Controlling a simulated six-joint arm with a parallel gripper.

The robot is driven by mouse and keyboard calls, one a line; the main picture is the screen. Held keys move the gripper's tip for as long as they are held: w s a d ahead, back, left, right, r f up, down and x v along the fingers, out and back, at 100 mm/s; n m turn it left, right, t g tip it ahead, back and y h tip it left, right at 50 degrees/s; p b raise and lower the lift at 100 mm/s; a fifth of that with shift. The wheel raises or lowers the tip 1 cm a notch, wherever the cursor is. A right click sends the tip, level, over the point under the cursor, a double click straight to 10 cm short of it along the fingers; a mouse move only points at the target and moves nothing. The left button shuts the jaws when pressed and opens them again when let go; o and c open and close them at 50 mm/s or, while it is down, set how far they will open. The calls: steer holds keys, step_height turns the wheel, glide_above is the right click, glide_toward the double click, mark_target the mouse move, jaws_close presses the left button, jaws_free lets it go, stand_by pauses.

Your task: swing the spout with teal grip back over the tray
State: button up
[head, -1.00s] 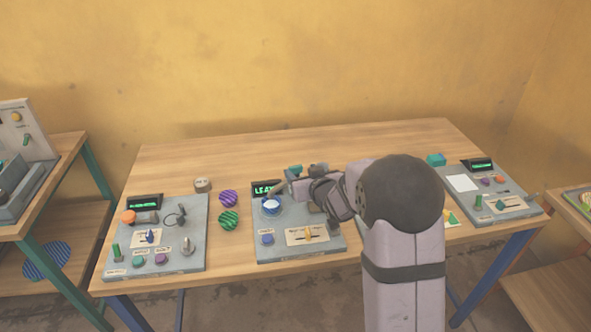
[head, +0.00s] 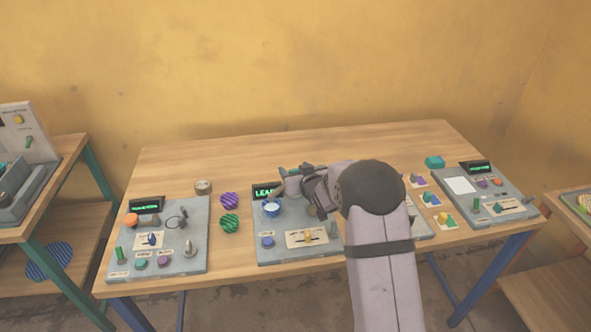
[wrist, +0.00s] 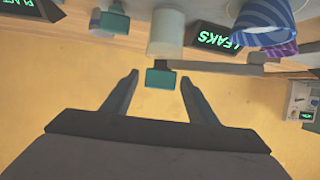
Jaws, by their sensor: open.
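In the wrist view the teal grip (wrist: 160,78) sits on the end of a grey spout bar (wrist: 215,67). The bar reaches sideways from the grip, past a pale post (wrist: 167,32), towards a blue-and-white striped cup (wrist: 262,22). My gripper (wrist: 160,79) is open, with one finger on each side of the teal grip and gaps showing on both sides. In the head view my gripper (head: 284,178) is at the back of the middle panel (head: 285,250), and the cup (head: 271,208) stands on that panel. I cannot make out the tray.
A lit LEAKS display (wrist: 216,38) stands close by the spout. A second teal block (wrist: 110,20) shows to the left of the post. Other control panels stand left (head: 197,225) and right (head: 470,213). Striped balls (head: 229,200) lie left of the middle panel.

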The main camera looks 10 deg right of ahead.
steer(key=shift+c, duration=0.7)
jaws_close()
